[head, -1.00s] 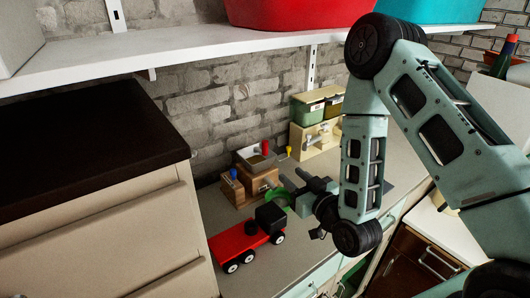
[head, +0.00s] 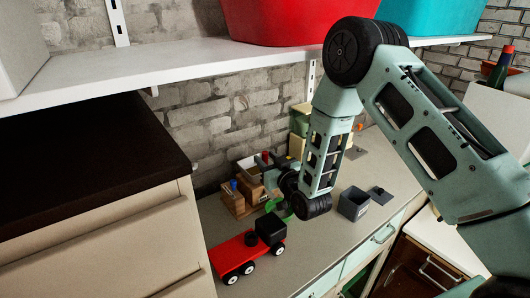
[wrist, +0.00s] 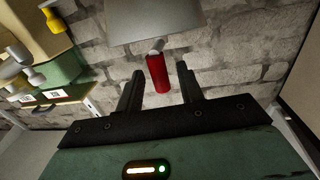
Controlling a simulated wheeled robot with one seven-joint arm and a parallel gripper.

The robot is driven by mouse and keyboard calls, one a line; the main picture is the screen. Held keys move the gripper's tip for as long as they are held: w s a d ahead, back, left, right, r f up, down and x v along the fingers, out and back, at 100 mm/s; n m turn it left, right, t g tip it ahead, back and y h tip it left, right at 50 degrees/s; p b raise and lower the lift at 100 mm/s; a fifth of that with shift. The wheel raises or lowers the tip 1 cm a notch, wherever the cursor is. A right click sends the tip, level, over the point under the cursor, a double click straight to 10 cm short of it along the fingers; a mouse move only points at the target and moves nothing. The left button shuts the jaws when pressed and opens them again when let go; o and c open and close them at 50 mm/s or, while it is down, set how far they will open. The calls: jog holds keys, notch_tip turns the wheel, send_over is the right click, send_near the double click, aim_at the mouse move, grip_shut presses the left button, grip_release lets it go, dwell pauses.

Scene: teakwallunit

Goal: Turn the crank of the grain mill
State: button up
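The grain mill (head: 248,174) is a wooden box with a grey hopper, standing at the back of the grey counter by the brick wall. In the wrist view its grey metal part (wrist: 165,22) shows at the top, and the red crank handle (wrist: 157,74) hangs below it. My gripper (wrist: 160,78) is open, with one dark finger on each side of the red handle. Gaps show between handle and fingers in this view; how deep the handle lies between them is hard to tell. In the head view, my wrist hides part of the mill and my fingertips.
A red toy truck (head: 247,250) stands in front of the mill. A block with a blue knob (head: 234,196) is left of it. A grey open bin (head: 353,203) stands right of my wrist. A white shelf (head: 180,62) runs overhead. Cream and green containers (wrist: 50,60) stand nearby.

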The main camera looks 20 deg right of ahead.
jog(key=shift+x, duration=0.8)
jog(key=shift+s, duration=0.1)
grip_shut()
jog(key=shift+f, duration=0.1)
jog(key=y+b, duration=0.1)
jog(key=n+y+b, duration=0.1)
jog(key=d+n+g+y+b, duration=0.1)
jog(key=shift+w+f+b, duration=0.2)
jog(key=shift+w+b, duration=0.05)
jog(key=shift+b, duration=0.1)
jog(key=n+g+y+b, duration=0.2)
jog(key=y, duration=0.1)
jog(key=w+d+n+y+b, duration=0.1)
jog(key=b, duration=0.1)
jog(key=shift+n+g+y, duration=0.4)
jog(key=n+g+y, duration=0.1)
jog(key=n+g+y+b, duration=0.1)
jog(key=g+y, duration=0.1)
jog(key=shift+w+d+r+n+b, duration=0.15)
jog(key=shift+w+n+b, duration=0.15)
jog(key=shift+w, duration=0.1)
jog(key=shift+w+d+r+n+g+y+b, duration=0.1)
jog(key=shift+w+n+g+y+b, duration=0.15)
jog(key=shift+n+g+y, duration=0.45)
jog(key=shift+w+f+n+g+y+b, duration=0.2)
jog(key=shift+n+g, duration=0.3)
jog(key=shift+g, duration=0.55)
jog(key=shift+w+r+n+g+y+b, duration=0.1)
jog(key=shift+r+n+g+y+b, duration=0.2)
jog(key=shift+n+g, duration=0.45)
